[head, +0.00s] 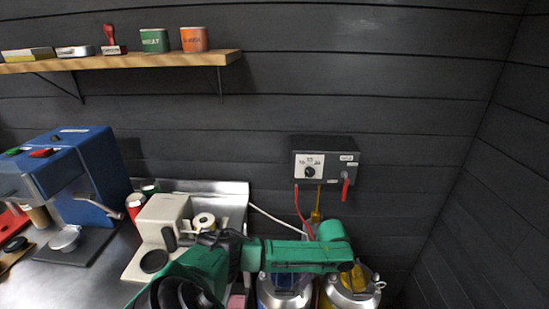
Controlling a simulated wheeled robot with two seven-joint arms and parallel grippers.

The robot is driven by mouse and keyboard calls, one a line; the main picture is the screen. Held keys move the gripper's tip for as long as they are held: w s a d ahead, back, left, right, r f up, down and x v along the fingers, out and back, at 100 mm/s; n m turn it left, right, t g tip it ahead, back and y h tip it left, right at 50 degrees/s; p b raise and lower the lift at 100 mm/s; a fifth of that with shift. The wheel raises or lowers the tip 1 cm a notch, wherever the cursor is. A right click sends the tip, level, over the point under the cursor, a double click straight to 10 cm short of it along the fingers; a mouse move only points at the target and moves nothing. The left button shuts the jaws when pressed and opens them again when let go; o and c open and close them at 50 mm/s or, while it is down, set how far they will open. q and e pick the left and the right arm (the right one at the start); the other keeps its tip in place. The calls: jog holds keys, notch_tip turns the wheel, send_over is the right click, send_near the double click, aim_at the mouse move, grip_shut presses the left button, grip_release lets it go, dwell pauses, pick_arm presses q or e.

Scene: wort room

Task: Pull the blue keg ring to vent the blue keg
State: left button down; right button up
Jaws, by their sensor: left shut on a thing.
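The blue keg (284,290) stands low in the middle of the head view, a steel keg with a blue part on its top. My green left arm (292,254) comes in from the lower left and lies across the view just above the keg top, covering part of it. I cannot make out the left fingertips clearly. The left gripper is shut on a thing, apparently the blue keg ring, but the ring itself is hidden. My right gripper is not in view.
A keg with a yellow top (358,278) stands close on the right. A grey control box (325,158) with a dial and red lever hangs above, with hoses running down. A coffee machine (75,175) and a white device (160,220) stand on the left counter. A shelf (120,62) is higher up.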

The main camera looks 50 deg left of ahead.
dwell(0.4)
pick_arm(q)
jog(key=shift+f, duration=0.5)
grip_release()
notch_tip(320, 180, up, 6)
jog(key=p, duration=0.6)
jog(key=shift+r+p, duration=0.1)
jog(key=shift+p, duration=0.3)
